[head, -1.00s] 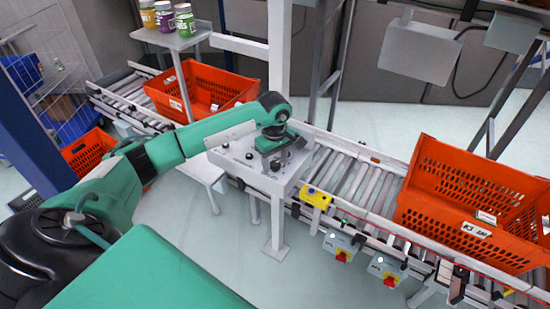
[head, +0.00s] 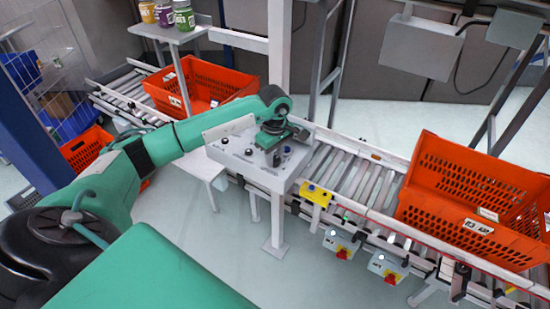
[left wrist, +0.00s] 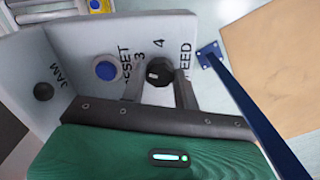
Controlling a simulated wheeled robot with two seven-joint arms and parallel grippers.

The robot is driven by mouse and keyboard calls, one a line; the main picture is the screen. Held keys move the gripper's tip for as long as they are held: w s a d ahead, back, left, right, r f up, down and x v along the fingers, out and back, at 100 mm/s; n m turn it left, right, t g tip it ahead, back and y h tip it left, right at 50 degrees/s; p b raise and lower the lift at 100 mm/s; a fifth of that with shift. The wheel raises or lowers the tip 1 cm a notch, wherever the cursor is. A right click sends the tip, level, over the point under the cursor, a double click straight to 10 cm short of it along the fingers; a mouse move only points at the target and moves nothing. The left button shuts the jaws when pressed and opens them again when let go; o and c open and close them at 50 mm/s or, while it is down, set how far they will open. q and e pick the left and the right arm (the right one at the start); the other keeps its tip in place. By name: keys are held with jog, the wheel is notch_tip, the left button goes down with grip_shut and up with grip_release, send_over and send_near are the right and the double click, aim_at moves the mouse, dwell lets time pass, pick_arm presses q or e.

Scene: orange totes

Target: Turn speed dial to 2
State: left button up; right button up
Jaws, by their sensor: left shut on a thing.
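The speed dial (left wrist: 159,72) is a black knob with a white mark on the grey control panel (left wrist: 85,45). In the left wrist view the printed numbers 3 and 4 show above it and part of the word SPEED to its right. My left gripper (left wrist: 160,84) has one finger on each side of the dial and is shut on it. In the head view my left gripper (head: 274,156) is over the right part of the panel (head: 235,160), and the hand hides most of the dial. My right gripper is not in view.
A blue reset button (left wrist: 106,71) and a black button (left wrist: 43,91) are left of the dial. A roller conveyor (head: 345,175) with an orange tote (head: 450,215) runs to the right. Another orange tote (head: 205,90) is behind my arm. A yellow button box (head: 316,195) is beside the panel.

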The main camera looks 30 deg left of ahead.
pick_arm(q)
jog(key=n+b, duration=0.2)
jog(key=shift+f+n, duration=0.15)
jog(key=shift+n, duration=0.15)
jog(key=n+b, duration=0.2)
jog(key=shift+n, duration=0.4)
jog(key=shift+r+n+b, duration=0.2)
jog(key=shift+n+b, duration=0.9)
jog(key=shift+n, duration=1.2)
jog(key=o, duration=1)
jog(key=shift+c, duration=0.2)
